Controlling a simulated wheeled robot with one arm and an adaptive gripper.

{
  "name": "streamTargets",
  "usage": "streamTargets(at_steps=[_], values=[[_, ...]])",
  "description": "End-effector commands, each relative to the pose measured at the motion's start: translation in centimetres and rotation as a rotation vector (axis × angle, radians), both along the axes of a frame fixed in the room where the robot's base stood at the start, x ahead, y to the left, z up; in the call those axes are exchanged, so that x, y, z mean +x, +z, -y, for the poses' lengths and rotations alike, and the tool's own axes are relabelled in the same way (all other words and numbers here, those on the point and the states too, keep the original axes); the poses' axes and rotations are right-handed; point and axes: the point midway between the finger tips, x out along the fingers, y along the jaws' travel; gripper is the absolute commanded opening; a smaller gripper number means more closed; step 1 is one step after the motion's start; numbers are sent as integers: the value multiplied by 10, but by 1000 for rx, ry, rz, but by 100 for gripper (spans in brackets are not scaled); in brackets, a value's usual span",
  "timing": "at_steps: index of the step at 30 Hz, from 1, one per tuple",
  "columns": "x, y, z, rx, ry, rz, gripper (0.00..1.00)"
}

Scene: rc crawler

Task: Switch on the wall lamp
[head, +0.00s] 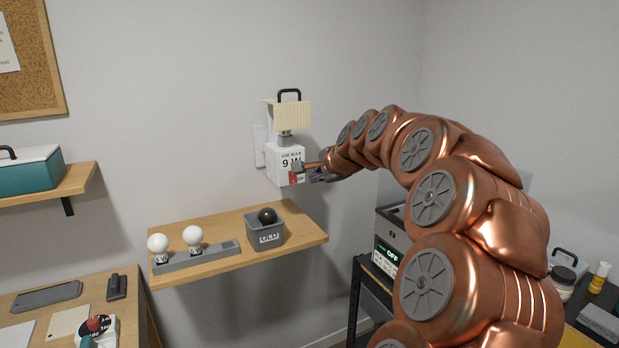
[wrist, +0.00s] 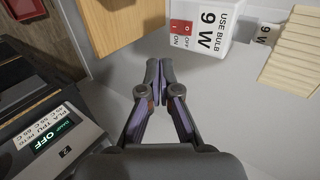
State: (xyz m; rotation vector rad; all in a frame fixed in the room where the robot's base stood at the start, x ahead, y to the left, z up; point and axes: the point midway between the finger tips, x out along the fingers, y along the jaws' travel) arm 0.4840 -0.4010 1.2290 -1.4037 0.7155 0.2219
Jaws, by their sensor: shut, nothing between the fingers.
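The wall lamp's white box (head: 280,160) is fixed to the wall and reads "USE BULB 9 W". A cream ribbed shade (head: 291,115) with a black handle sits above it, and no glow shows. In the wrist view the box (wrist: 217,28) carries a red switch (wrist: 183,31) with ON and OFF marks; its rocker position is too small to tell. A part labelled 9 W (wrist: 263,33) shows between box and shade (wrist: 295,50). My gripper (wrist: 159,66) is shut and empty, its tips near the switch with a small gap in the wrist view.
A wooden shelf (head: 305,240) below holds a grey rack (head: 200,257) with two white bulbs and a grey bin (head: 265,236) with a dark ball-shaped thing. A machine with an OFF display (head: 390,250) stands at right.

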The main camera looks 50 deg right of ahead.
Motion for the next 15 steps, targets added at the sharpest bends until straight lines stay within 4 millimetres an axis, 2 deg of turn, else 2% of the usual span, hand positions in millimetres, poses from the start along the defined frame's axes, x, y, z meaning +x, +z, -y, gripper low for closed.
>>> streamTargets(at_steps=[15], values=[[59, -42, 19, 3, 3, -3, 0]])
